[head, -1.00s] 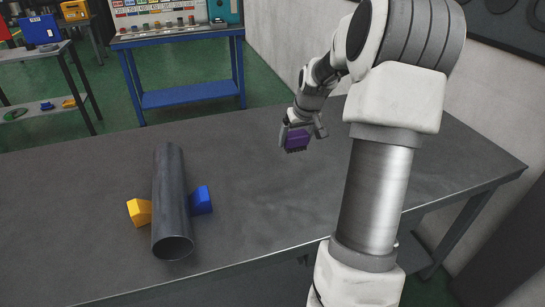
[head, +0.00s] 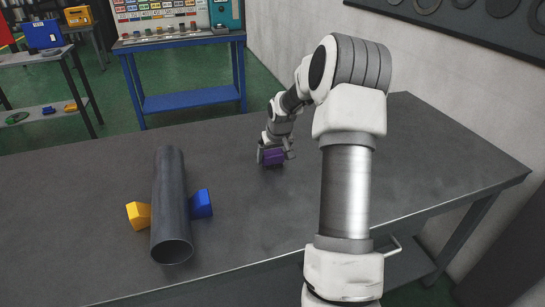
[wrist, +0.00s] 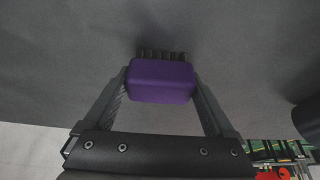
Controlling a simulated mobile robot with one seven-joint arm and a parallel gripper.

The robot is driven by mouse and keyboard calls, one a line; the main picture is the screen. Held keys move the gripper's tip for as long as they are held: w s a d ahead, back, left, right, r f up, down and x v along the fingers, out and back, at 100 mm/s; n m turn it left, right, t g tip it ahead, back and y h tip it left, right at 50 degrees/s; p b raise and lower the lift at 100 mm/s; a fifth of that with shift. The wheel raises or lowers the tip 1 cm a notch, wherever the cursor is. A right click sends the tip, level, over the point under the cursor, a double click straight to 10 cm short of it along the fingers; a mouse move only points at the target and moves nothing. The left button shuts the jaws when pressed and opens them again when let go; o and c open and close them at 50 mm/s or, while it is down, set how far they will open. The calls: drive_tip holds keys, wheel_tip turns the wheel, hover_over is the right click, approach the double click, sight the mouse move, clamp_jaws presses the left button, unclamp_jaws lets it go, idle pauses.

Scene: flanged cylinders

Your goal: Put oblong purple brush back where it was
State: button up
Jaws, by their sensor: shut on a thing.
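The oblong purple brush (head: 273,156) is a small block with dark bristles on its underside. It also shows in the wrist view (wrist: 161,82), with the bristles at its far side against the grey surface. My gripper (head: 273,157) is shut on the brush, one finger on each short end; both fingers show in the wrist view (wrist: 161,90). The brush is low over the grey table, right of the pipe. I cannot tell for sure whether its bristles touch the tabletop.
A dark pipe (head: 171,205) lies on the grey table (head: 410,180), with a yellow block (head: 138,215) on its left and a blue block (head: 201,204) on its right. The table around the brush is clear. A blue workbench (head: 190,101) stands behind.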

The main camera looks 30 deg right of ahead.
drive_tip(key=shift+f, duration=0.1)
drive_tip(key=o, duration=1)
drive_tip(key=shift+r, duration=0.45)
drive_tip(key=p+v, duration=0.1)
drive_tip(key=v, duration=1)
drive_tip(key=shift+s+r, duration=0.2)
